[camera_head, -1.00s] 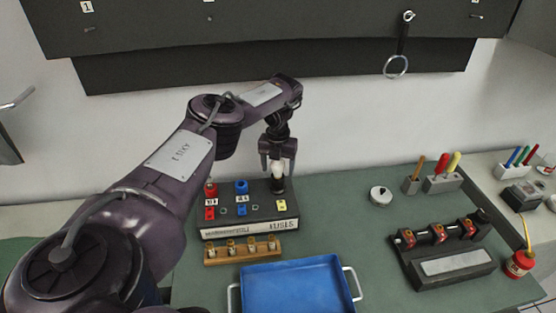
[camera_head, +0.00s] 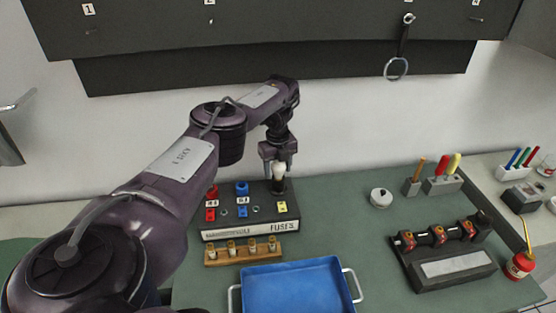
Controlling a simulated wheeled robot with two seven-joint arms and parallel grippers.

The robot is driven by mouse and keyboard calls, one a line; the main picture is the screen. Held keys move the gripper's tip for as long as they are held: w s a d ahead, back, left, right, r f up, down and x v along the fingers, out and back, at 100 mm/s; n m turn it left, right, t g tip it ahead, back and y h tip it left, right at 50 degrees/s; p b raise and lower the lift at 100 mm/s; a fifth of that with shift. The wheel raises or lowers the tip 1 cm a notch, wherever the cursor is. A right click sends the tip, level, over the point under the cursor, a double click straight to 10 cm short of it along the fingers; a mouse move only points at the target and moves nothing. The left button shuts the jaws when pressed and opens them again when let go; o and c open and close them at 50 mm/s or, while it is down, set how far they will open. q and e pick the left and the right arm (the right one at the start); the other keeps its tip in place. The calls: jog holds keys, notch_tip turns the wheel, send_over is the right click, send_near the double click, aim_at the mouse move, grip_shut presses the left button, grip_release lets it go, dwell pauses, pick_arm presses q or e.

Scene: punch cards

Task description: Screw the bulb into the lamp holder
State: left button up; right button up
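The white bulb (camera_head: 279,171) is upright at the back right of the fuse box (camera_head: 250,231), on top of the dark lamp holder (camera_head: 278,186). My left gripper (camera_head: 279,161) is above it, pointing down, with its fingers at the bulb's upper part. Whether the fingers press on the glass or stand a little off it is too small to tell. How deep the bulb sits in the holder cannot be made out. My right gripper is not in view.
A wooden rack (camera_head: 244,251) with several small brass-coloured pieces stands before the fuse box. A blue tray (camera_head: 292,283) lies in front. A white round item (camera_head: 381,197), tool blocks (camera_head: 443,184) and a dark fixture (camera_head: 451,262) stand to the right.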

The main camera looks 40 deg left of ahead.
pick_arm(q)
jog(key=c, duration=0.6)
jog(key=shift+f+m+b, duration=0.15)
jog(key=shift+m+b, duration=0.65)
jog(key=shift+m, duration=0.3)
jog(key=shift+c, duration=0.2)
jog(key=shift+m+b, duration=0.3)
jog(key=shift+m, duration=0.8)
jog(key=shift+m+b, duration=0.35)
jog(key=shift+m, duration=0.75)
jog(key=m, duration=0.4)
jog(key=shift+d, duration=0.1)
jog(key=m, duration=0.5)
jog(key=shift+m, duration=0.3)
